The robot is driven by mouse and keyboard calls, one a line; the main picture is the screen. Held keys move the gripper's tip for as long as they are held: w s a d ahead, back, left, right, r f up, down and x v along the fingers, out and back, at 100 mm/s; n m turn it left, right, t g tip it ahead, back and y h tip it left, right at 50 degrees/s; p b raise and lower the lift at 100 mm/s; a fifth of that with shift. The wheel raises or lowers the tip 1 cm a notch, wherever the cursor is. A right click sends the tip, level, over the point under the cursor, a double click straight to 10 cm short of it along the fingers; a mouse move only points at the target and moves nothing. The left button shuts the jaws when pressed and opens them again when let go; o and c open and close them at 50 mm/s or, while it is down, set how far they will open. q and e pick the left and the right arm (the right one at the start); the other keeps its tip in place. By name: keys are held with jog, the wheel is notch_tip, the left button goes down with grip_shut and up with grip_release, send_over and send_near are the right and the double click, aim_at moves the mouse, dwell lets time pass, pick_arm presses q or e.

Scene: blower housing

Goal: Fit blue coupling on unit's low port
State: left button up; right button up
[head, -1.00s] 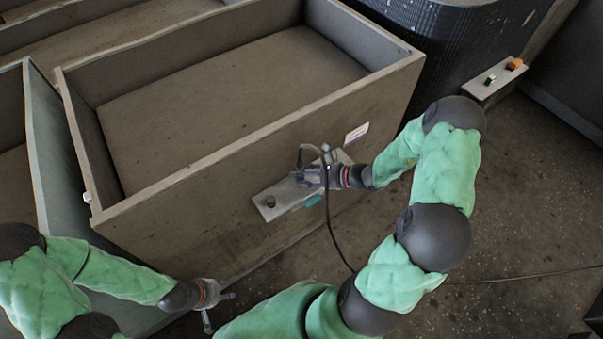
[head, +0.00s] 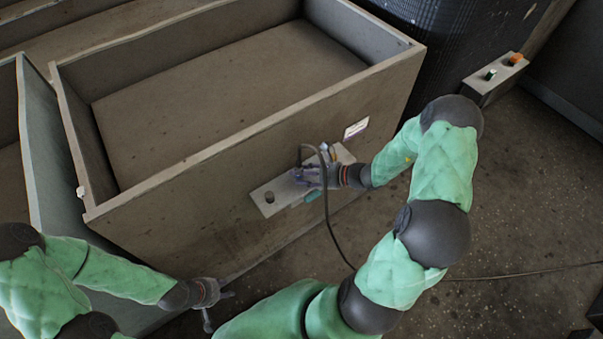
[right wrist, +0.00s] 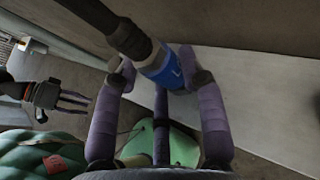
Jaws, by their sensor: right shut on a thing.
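The unit is a large open-topped grey-brown housing (head: 240,165), with a pale plate (head: 285,191) on its front wall. A dark round hole (head: 269,197) shows at the plate's lower left end; I cannot tell which port is the low one. My right gripper (head: 303,175) is in front of the plate's middle. In the right wrist view, its purple fingers (right wrist: 157,64) are shut around the blue coupling (right wrist: 169,73), which sits on the end of a black hose (right wrist: 105,22). The coupling's far end is hidden. My left gripper (head: 219,307) is empty, fingers apart, low in front of the housing.
The black hose (head: 331,225) loops over my right gripper and down to the floor. The floor at right is mostly clear.

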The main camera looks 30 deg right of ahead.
jog(key=shift+f+b, duration=0.55)
jog(key=shift+f, duration=0.25)
jog(key=o, duration=1.4)
jog(key=shift+c, duration=0.2)
jog(key=v, duration=1.2)
